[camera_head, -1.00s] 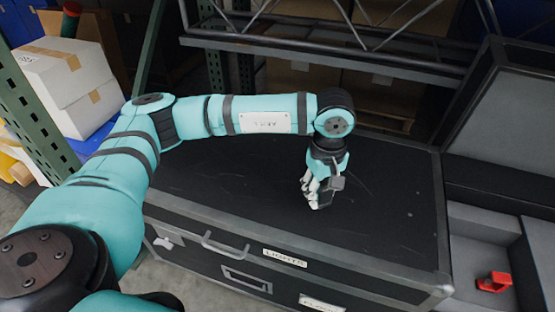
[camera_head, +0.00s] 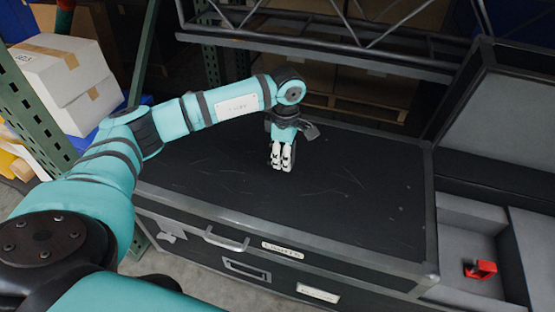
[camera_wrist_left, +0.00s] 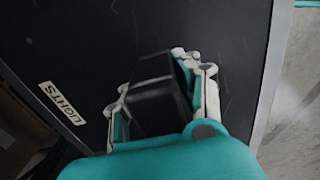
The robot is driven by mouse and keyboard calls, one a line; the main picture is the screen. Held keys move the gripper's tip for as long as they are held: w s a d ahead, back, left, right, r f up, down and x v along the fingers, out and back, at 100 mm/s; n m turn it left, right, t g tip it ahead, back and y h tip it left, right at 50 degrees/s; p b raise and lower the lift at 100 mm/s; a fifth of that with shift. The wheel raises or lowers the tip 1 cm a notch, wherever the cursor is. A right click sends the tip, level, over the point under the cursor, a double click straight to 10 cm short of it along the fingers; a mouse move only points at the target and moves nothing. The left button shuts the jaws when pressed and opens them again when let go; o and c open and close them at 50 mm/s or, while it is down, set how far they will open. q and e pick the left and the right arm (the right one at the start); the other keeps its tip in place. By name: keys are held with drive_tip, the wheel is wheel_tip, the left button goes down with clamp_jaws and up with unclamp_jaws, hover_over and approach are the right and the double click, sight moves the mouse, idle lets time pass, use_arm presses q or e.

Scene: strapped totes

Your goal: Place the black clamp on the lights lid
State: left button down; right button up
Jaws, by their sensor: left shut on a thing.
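The lights lid (camera_head: 360,190) is the scuffed black top of a large case with a metal rim. A LIGHTS label (camera_head: 283,250) is on the case front, and it also shows in the left wrist view (camera_wrist_left: 61,103). My left gripper (camera_head: 281,158) points down over the middle-left of the lid. In the left wrist view its pale fingers are shut on the black clamp (camera_wrist_left: 155,98), a dark block between them. The clamp is hard to make out in the head view against the black lid. I cannot tell whether it touches the lid. My right gripper is not in view.
An open case with grey compartments stands at the right, with a red clamp (camera_head: 480,269) in it. A metal truss (camera_head: 330,50) and shelving are behind the lid. White boxes (camera_head: 65,75) and a green rack post (camera_head: 50,125) are at the left. Much of the lid is bare.

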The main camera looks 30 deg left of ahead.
use_arm(q)
drive_tip(key=a, duration=0.1)
drive_tip(key=w+a, duration=0.1)
drive_tip(key=shift+a+f, duration=0.15)
drive_tip(key=shift+a, duration=0.25)
wheel_tip(320, 180, down, 3)
drive_tip(key=shift+b, duration=0.3)
drive_tip(key=shift+f, duration=0.2)
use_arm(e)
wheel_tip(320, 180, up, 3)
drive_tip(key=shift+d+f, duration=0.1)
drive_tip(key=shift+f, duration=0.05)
use_arm(q)
drive_tip(key=shift+f, duration=0.2)
drive_tip(key=c, duration=0.9)
unclamp_jaws()
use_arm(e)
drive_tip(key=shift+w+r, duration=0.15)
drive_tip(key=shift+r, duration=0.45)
use_arm(q)
drive_tip(key=shift+r, duration=0.1)
